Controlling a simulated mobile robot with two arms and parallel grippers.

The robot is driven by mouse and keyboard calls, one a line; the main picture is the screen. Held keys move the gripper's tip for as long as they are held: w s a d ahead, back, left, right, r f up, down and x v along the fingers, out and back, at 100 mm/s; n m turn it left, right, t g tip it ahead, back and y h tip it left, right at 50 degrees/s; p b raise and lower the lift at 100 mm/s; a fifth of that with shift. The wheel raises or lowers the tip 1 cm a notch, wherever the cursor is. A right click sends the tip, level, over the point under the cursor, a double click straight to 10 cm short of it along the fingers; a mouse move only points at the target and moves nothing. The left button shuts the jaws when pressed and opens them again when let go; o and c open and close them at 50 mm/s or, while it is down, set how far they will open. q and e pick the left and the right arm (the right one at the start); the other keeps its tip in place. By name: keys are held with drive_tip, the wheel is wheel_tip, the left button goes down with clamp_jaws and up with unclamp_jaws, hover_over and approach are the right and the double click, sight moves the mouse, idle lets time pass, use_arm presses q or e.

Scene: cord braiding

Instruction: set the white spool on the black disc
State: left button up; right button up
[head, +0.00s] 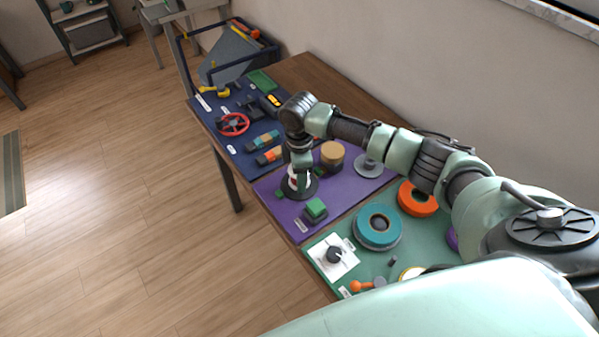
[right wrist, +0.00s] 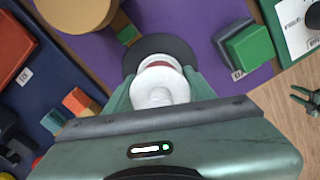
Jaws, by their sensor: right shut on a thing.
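The white spool (right wrist: 158,88) is between the two fingers of my right gripper (right wrist: 160,90) in the right wrist view, with a red band showing near its far end. My right gripper is shut on it. The black disc (right wrist: 182,48) shows just beyond and under the spool, on the purple mat. In the head view my right gripper (head: 298,170) points down over the black disc (head: 312,188), near the front edge of the mat. I cannot tell whether the spool touches the disc. My left gripper is not in view.
On the purple mat (head: 350,193) stand a tan cylinder (head: 332,152), a green block (head: 316,208) and a grey disc (head: 368,165). A teal ring (head: 378,226) and an orange ring (head: 417,199) lie to the right. A red wheel (head: 233,124) lies on the blue mat.

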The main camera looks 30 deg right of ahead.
drive_tip(key=shift+f, duration=0.35)
drive_tip(key=shift+f, duration=0.1)
drive_tip(key=o, duration=1.3)
drive_tip(key=shift+o, duration=0.2)
wheel_tip(320, 180, up, 8)
drive_tip(key=p, duration=0.8)
